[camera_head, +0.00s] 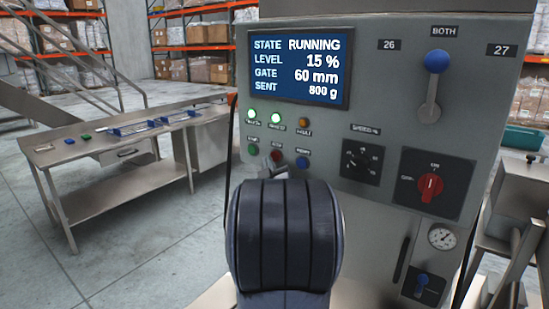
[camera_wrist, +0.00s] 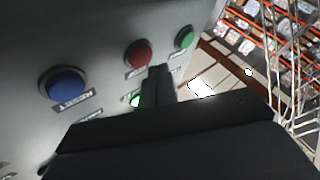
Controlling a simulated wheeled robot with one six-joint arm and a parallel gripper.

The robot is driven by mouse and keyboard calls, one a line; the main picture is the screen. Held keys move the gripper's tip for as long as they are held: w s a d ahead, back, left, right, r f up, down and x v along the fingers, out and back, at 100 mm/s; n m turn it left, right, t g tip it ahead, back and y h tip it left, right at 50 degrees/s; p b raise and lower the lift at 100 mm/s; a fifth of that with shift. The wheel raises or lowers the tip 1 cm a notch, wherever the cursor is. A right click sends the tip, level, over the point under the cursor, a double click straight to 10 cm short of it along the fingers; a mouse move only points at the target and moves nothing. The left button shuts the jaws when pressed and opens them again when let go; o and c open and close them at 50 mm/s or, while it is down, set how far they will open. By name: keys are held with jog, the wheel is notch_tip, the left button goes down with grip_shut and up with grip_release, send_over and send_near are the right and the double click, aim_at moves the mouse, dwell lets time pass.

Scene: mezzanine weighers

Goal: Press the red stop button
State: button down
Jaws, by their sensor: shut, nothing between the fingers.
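The red stop button (camera_head: 277,155) is in the middle of a row of three on the grey control panel (camera_head: 385,90). It also shows in the wrist view (camera_wrist: 138,53), between a blue button (camera_wrist: 63,84) and a green button (camera_wrist: 184,37). My gripper (camera_head: 274,163) is shut and empty, with its tips close to the red button and partly covering it in the head view. In the wrist view the closed fingertips (camera_wrist: 158,72) lie just beside the red button's lower right edge. I cannot tell whether they touch. The screen (camera_head: 298,67) reads RUNNING.
Two green lamps (camera_head: 275,117) glow above the buttons, beside a dull orange lamp (camera_head: 303,122). A black knob (camera_head: 361,160), a red rotary switch (camera_head: 430,187) and a blue-topped lever (camera_head: 436,62) are to the right. A steel table (camera_head: 110,140) stands left, with open floor before it.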

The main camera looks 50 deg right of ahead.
jog(key=shift+d, duration=0.1)
jog(key=shift+d+b, duration=0.3)
jog(key=shift+b, duration=0.15)
jog(key=shift+w+d+b, duration=0.1)
jog(key=shift+d+b, duration=0.2)
jog(key=shift+d, duration=0.15)
dwell(0.7)
jog(key=shift+a, duration=0.1)
jog(key=shift+a+b, duration=0.7)
jog(key=shift+a, duration=0.05)
